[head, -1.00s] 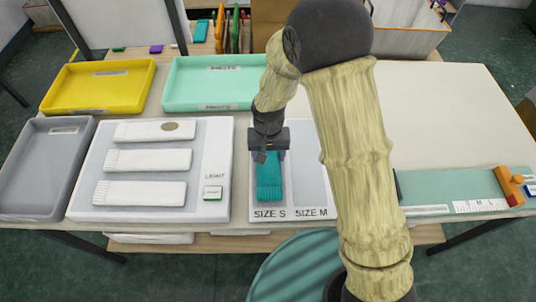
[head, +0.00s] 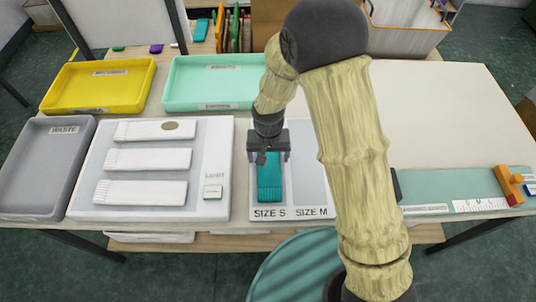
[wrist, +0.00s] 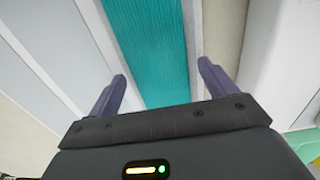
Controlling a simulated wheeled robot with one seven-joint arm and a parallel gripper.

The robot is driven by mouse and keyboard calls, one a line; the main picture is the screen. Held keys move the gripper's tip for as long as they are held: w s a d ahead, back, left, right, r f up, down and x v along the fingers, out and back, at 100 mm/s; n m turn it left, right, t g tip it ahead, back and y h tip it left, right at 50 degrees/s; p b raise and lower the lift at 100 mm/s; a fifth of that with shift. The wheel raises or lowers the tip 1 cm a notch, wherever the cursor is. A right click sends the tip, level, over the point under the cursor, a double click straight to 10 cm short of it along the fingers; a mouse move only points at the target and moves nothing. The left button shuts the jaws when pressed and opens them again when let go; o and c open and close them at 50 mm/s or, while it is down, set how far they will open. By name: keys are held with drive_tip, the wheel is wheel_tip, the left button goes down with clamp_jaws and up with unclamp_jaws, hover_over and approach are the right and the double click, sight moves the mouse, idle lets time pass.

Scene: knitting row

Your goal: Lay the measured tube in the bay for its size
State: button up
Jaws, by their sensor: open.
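A teal ribbed knitted tube (head: 269,178) lies flat in the bay marked SIZE S (head: 269,212), on the left of the two-bay tray. The SIZE M bay (head: 311,180) beside it looks empty where it shows; my arm covers its right side. My gripper (head: 268,158) is over the back end of the SIZE S bay. In the wrist view my gripper (wrist: 160,80) is open, its two dark fingers apart on either side of the teal tube (wrist: 150,45) and clear of it.
A white board (head: 217,150) with several white tubes lies left of the bays. Yellow (head: 98,110), mint (head: 210,105) and grey WASTE (head: 25,213) trays stand around it. A green measuring board (head: 450,190) with an orange block (head: 508,185) lies right.

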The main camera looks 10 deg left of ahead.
sight(269, 158)
wheel_tip(269, 158, up, 12)
idle(0.4)
drive_tip(key=shift+d, duration=0.1)
idle(0.6)
drive_tip(key=s+d+r+m+t, duration=0.1)
drive_tip(key=s+d, duration=0.1)
drive_tip(key=d, duration=1)
drive_tip(key=s+d+r+m+t, duration=0.1)
drive_tip(key=s+d+r, duration=0.1)
drive_tip(key=d, duration=1.1)
drive_tip(key=shift+s+m+t, duration=0.3)
drive_tip(key=shift+s, duration=0.55)
drive_tip(key=shift+r, duration=0.1)
drive_tip(key=shift+r, duration=0.1)
